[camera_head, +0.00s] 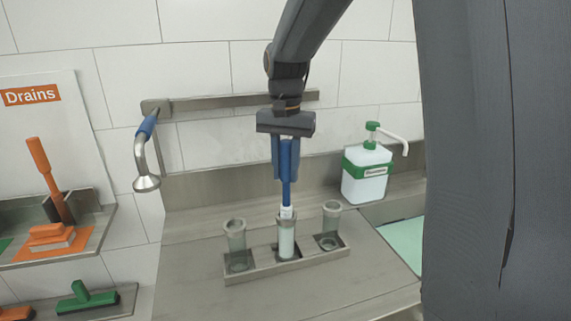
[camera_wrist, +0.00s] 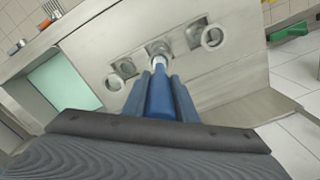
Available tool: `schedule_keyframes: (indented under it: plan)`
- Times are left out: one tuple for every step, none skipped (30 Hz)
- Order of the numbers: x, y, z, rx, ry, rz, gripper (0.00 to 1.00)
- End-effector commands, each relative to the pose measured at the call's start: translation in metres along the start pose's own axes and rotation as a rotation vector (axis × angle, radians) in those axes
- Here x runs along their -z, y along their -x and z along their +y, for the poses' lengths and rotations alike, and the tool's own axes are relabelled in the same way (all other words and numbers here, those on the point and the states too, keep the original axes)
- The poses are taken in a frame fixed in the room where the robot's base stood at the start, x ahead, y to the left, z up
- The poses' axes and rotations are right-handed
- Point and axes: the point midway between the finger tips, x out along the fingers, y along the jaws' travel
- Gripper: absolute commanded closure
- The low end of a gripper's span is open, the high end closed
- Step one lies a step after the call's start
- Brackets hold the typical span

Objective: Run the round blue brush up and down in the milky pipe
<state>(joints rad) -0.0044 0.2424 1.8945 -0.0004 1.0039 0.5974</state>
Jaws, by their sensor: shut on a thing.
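My gripper (camera_head: 286,176) is shut on the blue handle of the round brush (camera_head: 287,192), which hangs upright. In the wrist view the blue handle (camera_wrist: 160,95) runs between the two fingers of my gripper (camera_wrist: 160,85). The brush's white lower end is at the mouth of the middle, milky pipe (camera_head: 286,240) and seems to enter it; how deep is hard to tell. The milky pipe stands in a metal rack (camera_head: 300,264) between two clear pipes, the left one (camera_head: 236,243) and the right one (camera_head: 330,225).
A white and green pump bottle (camera_head: 367,172) stands behind the rack, to the right, near a basin (camera_head: 402,240). Orange and green brushes (camera_head: 87,298) lie at far left. The counter in front is clear.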

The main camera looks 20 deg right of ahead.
Motion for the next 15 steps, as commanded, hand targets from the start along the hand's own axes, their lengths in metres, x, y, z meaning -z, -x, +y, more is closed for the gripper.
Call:
schedule_keyframes:
  plan:
    - [0.0, -0.006, 0.0, -0.001, 0.0, -0.001, 0.97]
    - [0.0, -0.009, 0.0, -0.001, 0.0, -0.001, 0.97]
    - [0.0, -0.013, 0.0, -0.001, 0.0, -0.002, 0.97]
    - [0.0, -0.016, 0.0, -0.001, 0.0, -0.002, 0.97]
    - [0.0, -0.018, 0.0, -0.001, 0.0, -0.002, 0.97]
    - [0.0, -0.022, 0.0, -0.001, 0.0, -0.001, 0.97]
    - [0.0, -0.024, 0.0, -0.001, 0.0, -0.001, 0.97]
    - [0.0, -0.027, 0.0, 0.0, 0.0, -0.001, 0.97]
    - [0.0, -0.03, 0.0, 0.0, 0.0, -0.001, 0.97]
    - [0.0, -0.033, 0.0, -0.001, 0.0, -0.001, 0.97]
    - [0.0, -0.036, 0.0, -0.001, 0.0, -0.001, 0.97]
    - [0.0, -0.04, 0.0, -0.001, 0.0, -0.002, 0.97]
    - [0.0, -0.042, 0.0, -0.001, 0.0, -0.001, 0.97]
    - [0.0, -0.044, 0.0, -0.001, 0.0, -0.001, 0.97]
    - [0.0, -0.047, 0.0, 0.0, 0.0, -0.001, 0.97]
